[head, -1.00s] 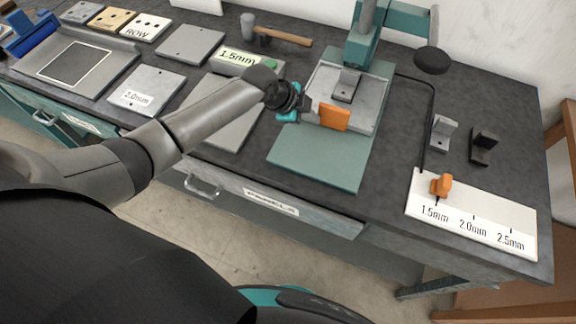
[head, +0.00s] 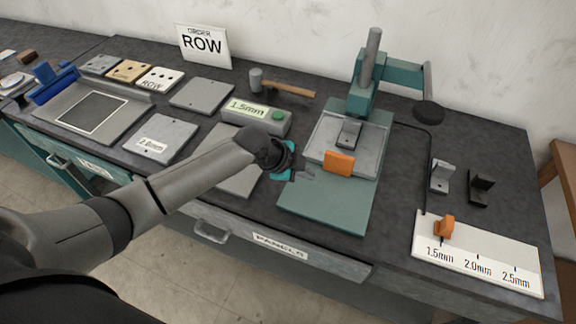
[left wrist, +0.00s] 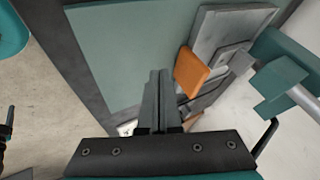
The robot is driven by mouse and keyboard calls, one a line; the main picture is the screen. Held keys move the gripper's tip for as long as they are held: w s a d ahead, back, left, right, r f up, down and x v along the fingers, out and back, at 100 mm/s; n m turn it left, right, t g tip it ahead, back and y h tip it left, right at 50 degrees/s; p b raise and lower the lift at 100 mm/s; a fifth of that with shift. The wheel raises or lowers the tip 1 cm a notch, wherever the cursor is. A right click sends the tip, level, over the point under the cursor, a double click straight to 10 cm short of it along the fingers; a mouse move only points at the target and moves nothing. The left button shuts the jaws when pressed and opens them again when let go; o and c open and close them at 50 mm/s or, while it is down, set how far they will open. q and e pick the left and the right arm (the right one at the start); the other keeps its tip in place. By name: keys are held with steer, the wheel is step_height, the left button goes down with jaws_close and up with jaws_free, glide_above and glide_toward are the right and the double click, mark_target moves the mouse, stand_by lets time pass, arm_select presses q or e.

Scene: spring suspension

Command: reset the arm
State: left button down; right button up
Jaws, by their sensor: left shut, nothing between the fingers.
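My left gripper (head: 304,176) is shut and empty, just left of the orange block (head: 339,163) on the front of the press's grey bed. In the left wrist view its closed fingers (left wrist: 160,88) point over the teal base plate (left wrist: 125,50), with the orange block (left wrist: 190,72) a little to their right and apart from them. The teal press (head: 368,85) stands on the bench with its column upright and a lever with a dark knob (head: 428,111) on the right. My right gripper does not show.
A white scale board (head: 480,262) with an orange pointer (head: 444,226) at 1.5mm lies at the bench's right front. Two small brackets (head: 441,177) stand behind it. A mallet (head: 285,88), a 1.5mm display box (head: 256,115), plates and an "ORDER ROW" sign (head: 203,45) occupy the left and back.

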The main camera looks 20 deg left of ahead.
arm_select(q)
steer(key=shift+v, duration=3.3)
steer(key=s+d+f+n, duration=0.2)
steer(key=s+d+n, duration=0.35)
steer(key=s, duration=0.45)
steer(key=s+a+n+g+y, duration=0.2)
steer(key=s+a+n+y, duration=0.4)
steer(key=s+n, duration=0.5)
steer(key=s+f+m+g+h+b, duration=0.1)
steer(key=s+f+b, duration=0.15)
steer(key=f, duration=1.15)
steer(key=s+f+m+b, duration=0.1)
steer(key=f+b, duration=0.2)
steer(key=f, duration=1.2)
steer(key=s+a+f+g+b, duration=0.1)
steer(key=s+a+f+b, duration=0.2)
steer(key=s+f, duration=1.2)
step_height(320, 180, down, 4)
steer(key=b, duration=0.3)
steer(key=shift+a+f+g, duration=0.2)
steer(key=shift+g, duration=0.1)
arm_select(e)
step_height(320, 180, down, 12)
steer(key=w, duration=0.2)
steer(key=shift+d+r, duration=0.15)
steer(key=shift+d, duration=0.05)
